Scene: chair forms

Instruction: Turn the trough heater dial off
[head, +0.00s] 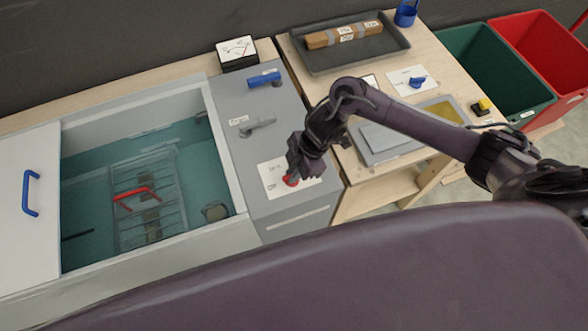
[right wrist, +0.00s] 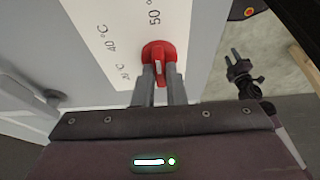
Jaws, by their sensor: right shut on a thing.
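The red heater dial (head: 291,181) sits on a white label card (head: 272,178) on the grey panel beside the trough. My right gripper (head: 296,168) comes down over it from above. In the right wrist view both fingers are shut on the dial (right wrist: 158,52), one on each side of its grip. A short white mark shows on the dial. The card in that view carries temperature markings, with 50° closest to the dial and 40°C farther left. My left gripper (right wrist: 234,58) hangs over the floor in the right wrist view, its prongs apart and empty.
The open trough (head: 160,190) holds a rack and a red-handled piece. Grey (head: 256,124) and blue (head: 264,80) handles stand farther back on the panel. Green and red bins stand beyond.

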